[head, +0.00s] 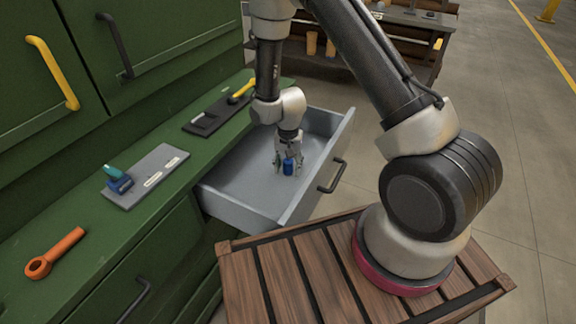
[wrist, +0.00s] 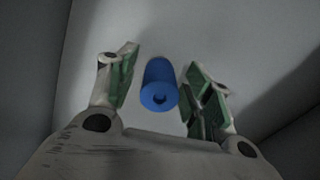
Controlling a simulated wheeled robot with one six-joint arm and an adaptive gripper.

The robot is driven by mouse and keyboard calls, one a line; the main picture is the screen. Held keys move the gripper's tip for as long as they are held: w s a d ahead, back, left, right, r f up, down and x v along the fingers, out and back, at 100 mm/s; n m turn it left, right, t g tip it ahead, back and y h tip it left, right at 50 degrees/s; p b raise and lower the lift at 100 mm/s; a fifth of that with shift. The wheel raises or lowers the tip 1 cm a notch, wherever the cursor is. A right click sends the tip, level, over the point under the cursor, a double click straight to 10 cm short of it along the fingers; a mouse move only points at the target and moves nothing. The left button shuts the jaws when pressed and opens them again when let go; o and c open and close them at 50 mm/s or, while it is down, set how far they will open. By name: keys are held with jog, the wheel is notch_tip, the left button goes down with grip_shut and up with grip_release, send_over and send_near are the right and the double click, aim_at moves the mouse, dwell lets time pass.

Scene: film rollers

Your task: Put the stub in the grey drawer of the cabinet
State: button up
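The stub, a short blue cylinder with a hole in its end (head: 288,167), is inside the open grey drawer (head: 240,206) of the green cabinet (head: 150,245). It appears to rest on the drawer floor. My gripper (head: 286,168) reaches down into the drawer over it. In the wrist view the stub (wrist: 160,84) lies between the two green-padded fingers (wrist: 160,90), with a narrow gap on each side. The gripper is open around it and no finger visibly touches it.
On the green counter lie an orange wrench-like part (head: 55,252), a grey plate (head: 146,176) with a teal-and-blue item (head: 117,179), and a black tray (head: 212,116) with a yellow-handled tool (head: 241,91). The drawer front has a dark handle (head: 332,176). Free drawer floor surrounds the stub.

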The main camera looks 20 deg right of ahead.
notch_tip(320, 180, up, 12)
notch_tip(320, 180, up, 12)
jog(key=r+n+t, duration=0.1)
send_over(288, 161)
jog(key=s+d, duration=0.2)
jog(key=d, duration=0.3)
jog(key=s+d+r+n+t, duration=0.1)
jog(key=s+d+r+n, duration=0.1)
jog(key=s+d+r, duration=0.3)
jog(key=s+d+r+n+t, duration=0.2)
jog(key=s+d+r, duration=0.3)
jog(key=s+r, duration=0.7)
jog(key=s+n, duration=0.1)
jog(key=s, duration=0.4)
jog(key=shift+r, duration=0.35)
jog(key=shift+c, duration=0.2)
